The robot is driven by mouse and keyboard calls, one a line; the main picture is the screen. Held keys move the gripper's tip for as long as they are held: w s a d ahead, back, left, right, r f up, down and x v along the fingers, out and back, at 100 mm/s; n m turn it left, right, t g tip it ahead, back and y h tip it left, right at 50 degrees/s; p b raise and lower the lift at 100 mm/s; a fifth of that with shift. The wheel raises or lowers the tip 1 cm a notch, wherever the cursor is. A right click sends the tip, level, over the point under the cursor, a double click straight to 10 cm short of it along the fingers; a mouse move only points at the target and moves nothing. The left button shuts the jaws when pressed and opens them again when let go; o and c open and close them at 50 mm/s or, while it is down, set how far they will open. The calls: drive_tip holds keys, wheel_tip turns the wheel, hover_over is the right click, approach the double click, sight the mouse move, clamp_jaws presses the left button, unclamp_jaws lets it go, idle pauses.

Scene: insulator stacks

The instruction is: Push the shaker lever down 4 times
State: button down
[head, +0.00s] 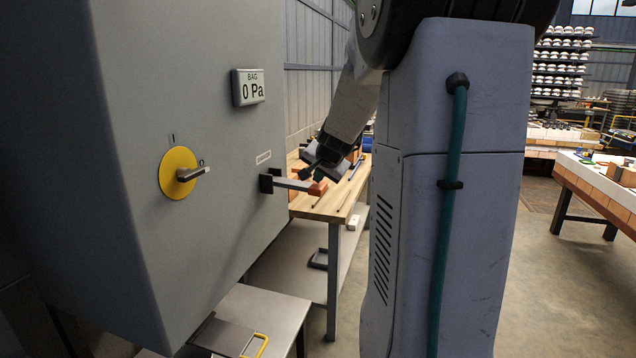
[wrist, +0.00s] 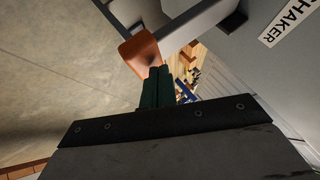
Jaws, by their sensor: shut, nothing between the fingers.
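The shaker lever (head: 292,183) is a grey bar that sticks out from the side of a grey cabinet, about level in the head view, with an orange end knob (head: 318,189). In the wrist view the orange knob (wrist: 140,50) sits just past my fingertips, with the lever's grey bar (wrist: 195,22) running up and right to the panel. My gripper (head: 308,174) is shut and empty, its dark green fingers together, just above the lever near its knob. The fingertips also show in the wrist view (wrist: 158,72). I cannot tell whether they touch the knob.
The grey cabinet (head: 190,100) carries a yellow rotary switch (head: 178,173) and a display (head: 248,87) reading 0 Pa. A wooden workbench (head: 335,205) stands behind the lever. A low table (head: 265,305) is below. A SHAKER label (wrist: 288,22) is on the panel.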

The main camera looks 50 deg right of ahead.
sight(320, 187)
drive_tip(key=shift+f, duration=2.1)
idle(1.3)
drive_tip(key=shift+r, duration=0.1)
idle(0.4)
drive_tip(key=shift+r, duration=3.05)
drive_tip(key=shift+r, duration=2.5)
